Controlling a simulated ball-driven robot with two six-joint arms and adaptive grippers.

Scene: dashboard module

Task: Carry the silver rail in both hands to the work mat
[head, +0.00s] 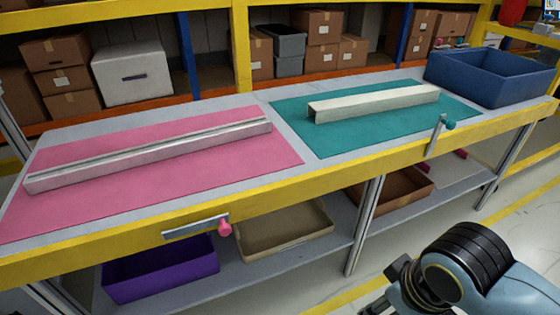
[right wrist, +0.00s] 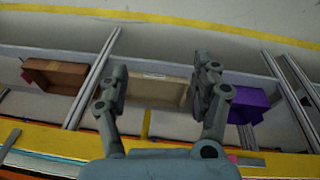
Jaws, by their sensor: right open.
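A long silver rail (head: 150,152) with a groove along its top lies on the pink mat (head: 235,160), on the left of the bench. A shorter, cream-white hollow rail (head: 375,102) lies on the teal mat (head: 340,142), on the right of the bench. I cannot tell from the pictures which mat is the work mat. My right gripper (right wrist: 163,82) is open and empty in the right wrist view, with its fingers well apart. No rail shows between its fingers. My left gripper is not in view.
A blue bin (head: 490,78) stands at the bench's right end. The yellow front edge (head: 290,180) carries a pink-knobbed handle (head: 225,228) and a teal-knobbed one (head: 450,125). Purple (head: 160,270), tan (head: 285,232) and brown (head: 395,195) trays sit on the lower shelf.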

